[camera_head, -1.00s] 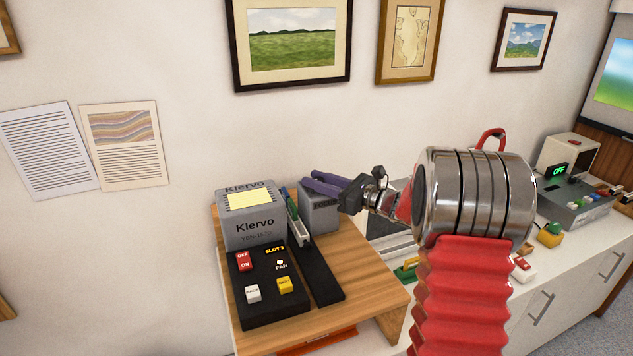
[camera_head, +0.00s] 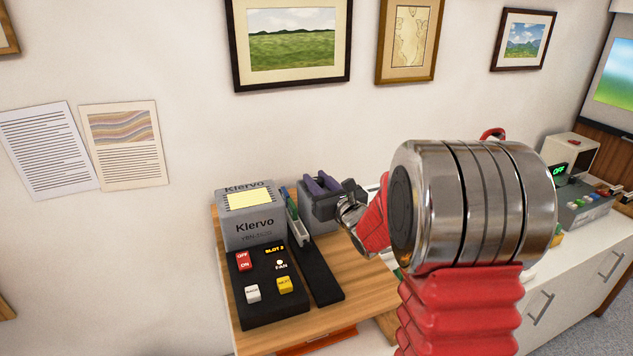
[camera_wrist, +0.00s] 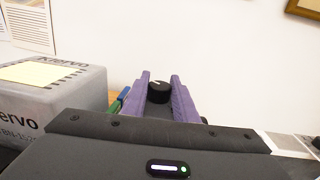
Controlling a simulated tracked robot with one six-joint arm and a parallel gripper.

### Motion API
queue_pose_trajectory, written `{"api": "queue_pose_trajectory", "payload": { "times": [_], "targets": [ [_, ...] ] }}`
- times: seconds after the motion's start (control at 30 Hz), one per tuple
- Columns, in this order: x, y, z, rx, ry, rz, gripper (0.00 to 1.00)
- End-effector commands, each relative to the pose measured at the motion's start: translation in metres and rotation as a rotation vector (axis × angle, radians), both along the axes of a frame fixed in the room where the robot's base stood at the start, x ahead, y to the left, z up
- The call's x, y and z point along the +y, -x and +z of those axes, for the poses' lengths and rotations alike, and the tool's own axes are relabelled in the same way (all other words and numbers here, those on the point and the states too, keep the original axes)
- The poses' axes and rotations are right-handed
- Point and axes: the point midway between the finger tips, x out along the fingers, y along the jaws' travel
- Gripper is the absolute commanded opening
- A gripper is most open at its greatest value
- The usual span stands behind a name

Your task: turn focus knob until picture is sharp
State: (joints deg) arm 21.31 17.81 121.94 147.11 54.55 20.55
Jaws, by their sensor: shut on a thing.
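The black focus knob (camera_wrist: 158,91) with a white mark sits between my purple fingers in the wrist view, and both fingers press on its sides. The projected picture (camera_head: 615,78) at the far right looks blurred, blue over green.
The projector stands on a wooden stand (camera_head: 370,292). A device with a lit OFF display (camera_head: 590,208) is on the white cabinet at right. Framed prints (camera_head: 292,45) hang on the wall.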

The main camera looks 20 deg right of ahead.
Motion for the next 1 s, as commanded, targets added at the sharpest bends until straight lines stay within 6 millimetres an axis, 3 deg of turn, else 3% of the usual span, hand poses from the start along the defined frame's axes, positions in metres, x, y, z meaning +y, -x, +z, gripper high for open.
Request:
{"api": "queue_pose_trajectory", "payload": {
  "times": [0.77,0.8,1.0],
  "targets": [
    [0.0,-0.0003,0.0012,-0.003,0.001,-0.077,0.04],
    [0.0001,-0.0004,0.0013,-0.003,0.001,-0.077,0.27],
    [0.0002,-0.0004,0.0009,-0.002,0.001,-0.076,0.41]
  ]
}}
